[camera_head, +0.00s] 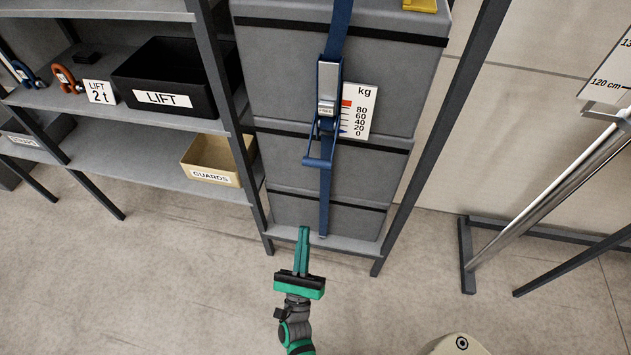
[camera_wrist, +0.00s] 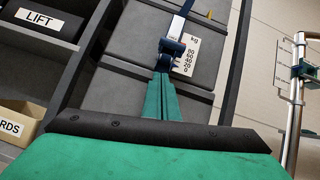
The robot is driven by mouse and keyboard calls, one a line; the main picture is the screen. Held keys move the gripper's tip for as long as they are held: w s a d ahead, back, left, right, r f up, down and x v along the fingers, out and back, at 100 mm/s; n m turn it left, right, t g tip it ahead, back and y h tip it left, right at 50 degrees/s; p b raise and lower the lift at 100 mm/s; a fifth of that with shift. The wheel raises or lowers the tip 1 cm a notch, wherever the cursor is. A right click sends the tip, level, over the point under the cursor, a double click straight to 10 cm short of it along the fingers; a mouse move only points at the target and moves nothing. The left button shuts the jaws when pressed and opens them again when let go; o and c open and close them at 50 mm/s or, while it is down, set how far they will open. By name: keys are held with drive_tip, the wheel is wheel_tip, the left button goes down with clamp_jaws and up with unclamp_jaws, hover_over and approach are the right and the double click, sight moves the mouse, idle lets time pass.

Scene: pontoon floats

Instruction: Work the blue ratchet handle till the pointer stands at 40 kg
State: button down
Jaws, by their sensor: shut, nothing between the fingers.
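The blue ratchet handle (camera_head: 319,160) hangs at the lower end of the ratchet buckle (camera_head: 328,90) on a blue strap (camera_head: 325,200) that runs down a stack of grey boxes. In the wrist view the ratchet (camera_wrist: 171,48) shows just beyond my fingertips. A white kg scale (camera_head: 359,110) with marks from 0 to 80 stands right of the ratchet; a red band lies near its top. I cannot make out the pointer's reading. My gripper (camera_head: 304,230) is green, shut and empty. In the head view it appears below the handle, apart from it.
A dark upright (camera_head: 440,130) stands right of the boxes and another (camera_head: 222,90) left. Left shelves hold a black LIFT bin (camera_head: 175,75), a tan GUARDS box (camera_head: 212,160) and shackles (camera_head: 65,78). A slanted metal pole (camera_head: 540,205) stands right. The floor in front is clear.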

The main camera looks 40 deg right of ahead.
drive_tip(key=w+d+r+m+g+h, duration=0.1)
drive_tip(key=w+d+r+m, duration=0.3)
drive_tip(key=w+d+r, duration=0.2)
drive_tip(key=shift+w+d+r+h, duration=0.15)
drive_tip(key=shift+d+r+h, duration=0.25)
drive_tip(key=shift+d+r, duration=1.5)
drive_tip(key=shift+a+r, duration=0.5)
drive_tip(key=shift+a, duration=0.1)
